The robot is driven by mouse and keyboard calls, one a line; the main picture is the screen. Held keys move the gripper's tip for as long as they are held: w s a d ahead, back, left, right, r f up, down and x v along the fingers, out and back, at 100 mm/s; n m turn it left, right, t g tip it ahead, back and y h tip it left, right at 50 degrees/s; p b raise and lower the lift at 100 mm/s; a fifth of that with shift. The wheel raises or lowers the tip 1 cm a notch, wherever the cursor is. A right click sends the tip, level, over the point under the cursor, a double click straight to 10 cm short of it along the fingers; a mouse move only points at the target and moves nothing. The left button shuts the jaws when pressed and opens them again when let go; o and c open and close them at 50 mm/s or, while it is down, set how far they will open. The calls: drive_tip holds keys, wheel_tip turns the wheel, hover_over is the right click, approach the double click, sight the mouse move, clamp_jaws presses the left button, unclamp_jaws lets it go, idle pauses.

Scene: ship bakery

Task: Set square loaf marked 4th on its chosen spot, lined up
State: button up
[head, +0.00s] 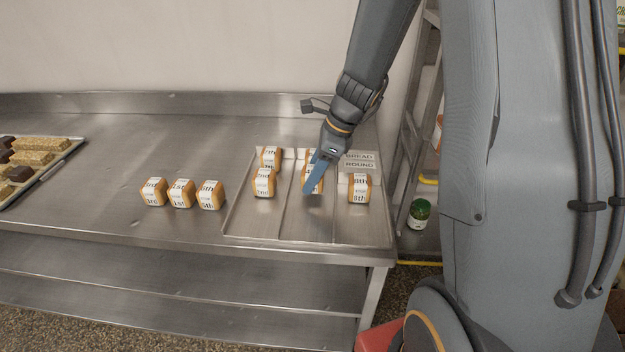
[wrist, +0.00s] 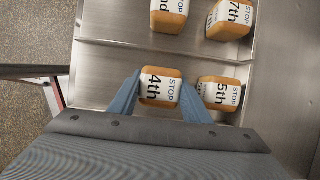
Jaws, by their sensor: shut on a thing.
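The square loaf marked 4th (wrist: 161,87) is between the blue fingers of my gripper (wrist: 160,100), which is shut on it. In the head view my gripper (head: 311,181) points down into the middle lane of the metal tray (head: 240,222) and partly hides the loaf (head: 320,182). The loaf is upright, label up, low in the lane; I cannot tell whether it touches the tray floor. Another loaf (wrist: 220,94) stands behind it in the same lane, with a small gap between them. The two look roughly parallel, slightly offset sideways.
The left lane holds a 2nd loaf (head: 263,183) and a 7th loaf (head: 270,157). One loaf (head: 359,188) stands in the right lane near the BREAD and ROUND signs (head: 359,160). Several loaves (head: 181,193) stand left of the tray. The lanes' front parts are clear.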

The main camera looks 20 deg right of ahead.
drive_tip(key=shift+f, duration=0.9)
drive_tip(key=shift+f, duration=0.2)
drive_tip(key=o, duration=1)
drive_tip(key=shift+o, duration=0.2)
drive_tip(key=shift+r, duration=0.1)
drive_tip(key=b+v, duration=0.1)
drive_tip(key=v, duration=1.1)
drive_tip(key=s+a+f+n+h, duration=0.1)
drive_tip(key=s+f+n, duration=0.1)
drive_tip(key=s+n, duration=0.3)
drive_tip(key=s+a+f+n+h, duration=0.1)
drive_tip(key=s+a+f+n, duration=0.1)
drive_tip(key=s+n, duration=0.3)
drive_tip(key=s+a+f+n+h, duration=0.1)
drive_tip(key=s+n, duration=0.4)
drive_tip(key=n, duration=0.6)
drive_tip(key=shift+a+f+n+g+h, duration=0.2)
drive_tip(key=shift+f+n+g+h, duration=0.25)
drive_tip(key=shift+f, duration=0.35)
drive_tip(key=shift+s+d+f+n, duration=0.1)
drive_tip(key=shift+s+n, duration=0.1)
drive_tip(key=shift+n, duration=0.25)
